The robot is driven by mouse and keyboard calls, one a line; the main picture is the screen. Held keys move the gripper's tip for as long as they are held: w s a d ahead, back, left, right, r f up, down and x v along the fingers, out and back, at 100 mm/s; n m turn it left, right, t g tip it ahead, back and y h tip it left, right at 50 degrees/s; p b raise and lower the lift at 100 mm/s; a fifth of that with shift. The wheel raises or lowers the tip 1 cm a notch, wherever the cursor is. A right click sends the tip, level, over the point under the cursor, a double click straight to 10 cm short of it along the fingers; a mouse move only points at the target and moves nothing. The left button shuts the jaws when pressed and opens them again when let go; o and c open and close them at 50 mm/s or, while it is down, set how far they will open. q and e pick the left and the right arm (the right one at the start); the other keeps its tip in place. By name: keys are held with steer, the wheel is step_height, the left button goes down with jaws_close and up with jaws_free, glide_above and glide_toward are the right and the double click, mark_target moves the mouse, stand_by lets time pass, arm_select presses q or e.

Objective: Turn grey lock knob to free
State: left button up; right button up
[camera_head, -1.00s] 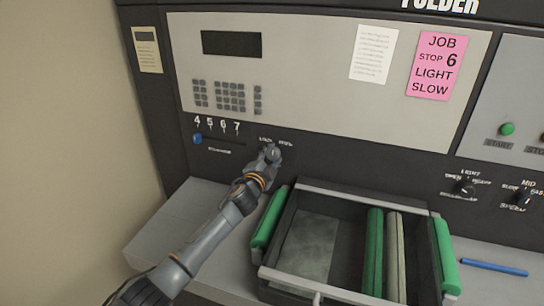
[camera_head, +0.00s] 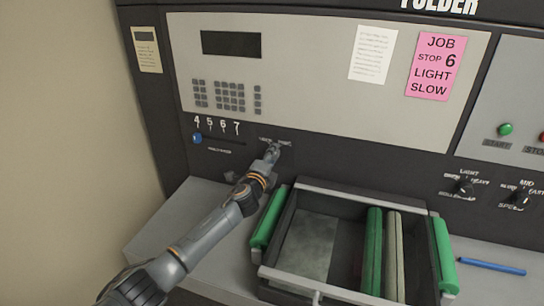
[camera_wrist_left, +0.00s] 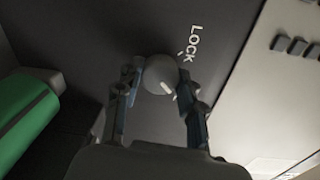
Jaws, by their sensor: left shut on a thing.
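The grey lock knob (camera_wrist_left: 158,72) is round and sits on the dark lower panel. A white pointer mark shows on its face, turned away from the tick under the word LOCK (camera_wrist_left: 193,42). My left gripper (camera_wrist_left: 160,83) is shut on the knob, one finger on each side. In the head view my left gripper (camera_head: 272,153) reaches the panel below two small labels and hides most of the knob. The free label cannot be read in the wrist view. My right gripper is not in view.
A blue slider knob (camera_head: 197,139) sits left of my gripper under the numbers 4 to 7. An open tray with green rollers (camera_head: 374,250) stands to the right of my left arm. A pink job card (camera_head: 436,66) and a blue pen (camera_head: 492,267) are farther right.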

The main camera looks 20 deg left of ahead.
arm_select(q)
steer(key=shift+f, duration=0.1)
stand_by(0.3)
steer(key=o, duration=1.2)
steer(key=s, duration=1.2)
steer(key=shift+a+r, duration=0.2)
steer(key=shift+r, duration=0.05)
